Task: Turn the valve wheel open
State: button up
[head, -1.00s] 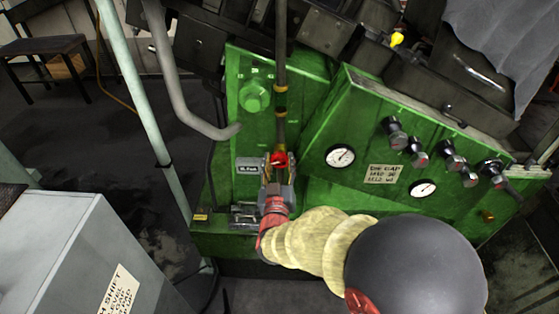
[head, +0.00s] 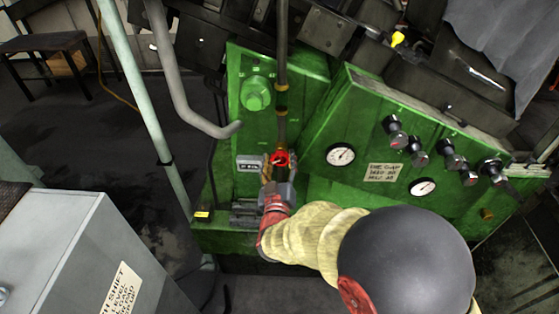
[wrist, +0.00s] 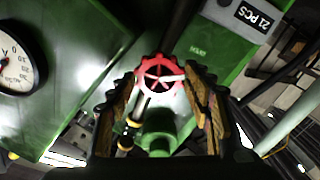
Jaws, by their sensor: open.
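The red valve wheel (head: 281,158) sits on a vertical pipe in front of the green machine panel. In the wrist view the red wheel (wrist: 158,75) shows its spokes and notched rim, with a pale bar across its right half. My gripper (head: 279,172) is at the wheel, just below it in the head view. In the wrist view my gripper (wrist: 160,92) is open, one finger on each side of the wheel. The right finger lies close to the rim; I cannot tell whether either finger touches it. The fingers partly hide the wheel's lower side in the head view.
A pressure gauge (head: 340,155) and several black knobs (head: 394,125) are on the green panel to the right. A counter box (head: 249,163) is left of the wheel. A grey pipe (head: 177,75) and pale green post (head: 135,95) stand further left. A grey cabinet (head: 75,255) is at lower left.

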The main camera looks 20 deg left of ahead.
jog(key=v, duration=1.2)
